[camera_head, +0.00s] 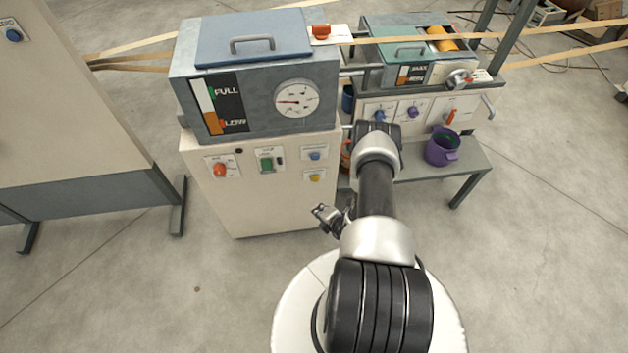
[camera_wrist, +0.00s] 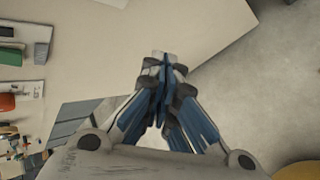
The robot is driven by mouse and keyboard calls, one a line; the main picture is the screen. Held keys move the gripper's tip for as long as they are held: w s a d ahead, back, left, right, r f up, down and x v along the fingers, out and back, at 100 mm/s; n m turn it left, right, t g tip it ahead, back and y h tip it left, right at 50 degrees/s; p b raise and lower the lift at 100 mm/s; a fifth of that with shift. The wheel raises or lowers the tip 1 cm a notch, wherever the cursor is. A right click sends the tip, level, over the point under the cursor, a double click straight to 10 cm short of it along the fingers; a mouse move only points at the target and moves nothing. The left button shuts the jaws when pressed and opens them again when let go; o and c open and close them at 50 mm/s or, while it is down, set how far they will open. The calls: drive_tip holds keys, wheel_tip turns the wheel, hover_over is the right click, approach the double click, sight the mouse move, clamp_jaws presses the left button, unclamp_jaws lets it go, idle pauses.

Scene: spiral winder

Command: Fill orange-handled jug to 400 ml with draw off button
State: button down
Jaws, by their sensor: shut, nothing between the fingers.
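My gripper (camera_head: 325,214) is shut and empty in front of the cream cabinet, low and near its right edge. In the wrist view its blue-sided fingers (camera_wrist: 162,65) meet at the tips, with the cabinet's plain face beyond. The cabinet front has an orange knob (camera_head: 219,169), a green switch (camera_head: 266,164), a blue button (camera_head: 315,155) and a yellow button (camera_head: 315,177). Their labels are too small to read, so I cannot tell which is draw off. An orange piece (camera_head: 345,156) shows behind my arm, mostly hidden; I cannot tell if it is the jug's handle.
A grey tank (camera_head: 255,125) with a FULL/LOW gauge and dial tops the cabinet. A purple jug (camera_head: 442,149) stands on the grey bench (camera_head: 476,160) at right. A blue vessel (camera_head: 347,99) is partly hidden behind the tank. Open floor (camera_head: 190,290) lies at left front.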

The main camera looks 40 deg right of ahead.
sight(315, 179)
drive_tip(key=w+d+b, duration=0.3)
drive_tip(key=w+d, duration=0.1)
drive_tip(key=w, duration=0.3)
drive_tip(key=shift+w+d, duration=0.25)
drive_tip(key=shift+d, duration=0.05)
drive_tip(key=shift+w+b, duration=0.1)
drive_tip(key=shift+b, duration=0.25)
idle(1.1)
drive_tip(key=shift+w+d, duration=0.2)
drive_tip(key=shift+w, duration=0.1)
drive_tip(key=shift+w+d+b, duration=0.3)
drive_tip(key=shift+w+b, duration=0.1)
drive_tip(key=shift+b, duration=0.2)
idle(2.0)
drive_tip(key=shift+s+a, duration=0.1)
idle(0.7)
drive_tip(key=shift+s+a+p, duration=0.3)
drive_tip(key=shift+s+a, duration=0.1)
drive_tip(key=shift+s, duration=0.3)
